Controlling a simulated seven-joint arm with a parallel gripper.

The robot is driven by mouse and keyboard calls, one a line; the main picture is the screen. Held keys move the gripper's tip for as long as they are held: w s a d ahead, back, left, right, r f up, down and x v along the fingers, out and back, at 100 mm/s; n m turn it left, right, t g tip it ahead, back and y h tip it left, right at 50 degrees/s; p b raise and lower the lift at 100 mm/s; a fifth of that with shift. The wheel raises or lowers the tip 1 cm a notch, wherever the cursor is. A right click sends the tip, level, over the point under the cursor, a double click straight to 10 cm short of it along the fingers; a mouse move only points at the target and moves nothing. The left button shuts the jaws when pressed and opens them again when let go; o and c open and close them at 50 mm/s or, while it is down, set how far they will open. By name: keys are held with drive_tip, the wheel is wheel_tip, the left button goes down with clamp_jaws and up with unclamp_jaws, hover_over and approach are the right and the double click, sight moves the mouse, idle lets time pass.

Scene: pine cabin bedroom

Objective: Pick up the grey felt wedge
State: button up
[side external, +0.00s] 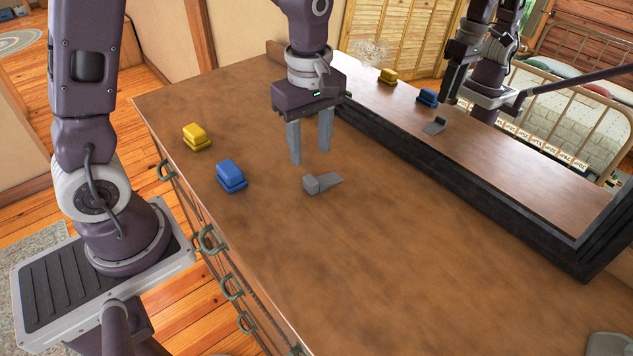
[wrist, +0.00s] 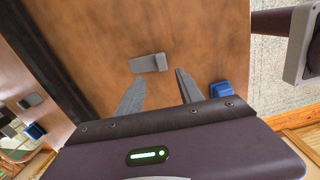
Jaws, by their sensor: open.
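The grey felt wedge (side external: 321,183) lies on the brown dresser top, with its thick end to the left and its thin end to the right in the side view. In the wrist view the wedge (wrist: 148,63) lies just beyond the fingertips, around the gap between them. My gripper (side external: 310,161) is open and empty, pointing down above the dresser top. In the side view it hangs above and behind the wedge, apart from it. In the wrist view my gripper (wrist: 160,78) shows both fingers spread, with nothing between them.
A blue block (side external: 231,176) and a yellow block (side external: 196,137) stand to the left on the dresser top (side external: 430,260). A dark-framed mirror (side external: 480,200) along the back reflects the blocks, the wedge and my arm. The right part of the top is mostly clear.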

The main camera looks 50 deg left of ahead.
sight(312, 180)
drive_tip(key=f, duration=0.4)
drive_tip(key=d+f, duration=0.1)
drive_tip(key=f, duration=0.1)
drive_tip(key=shift+s+f, duration=0.15)
drive_tip(key=shift+s, duration=0.15)
clamp_jaws()
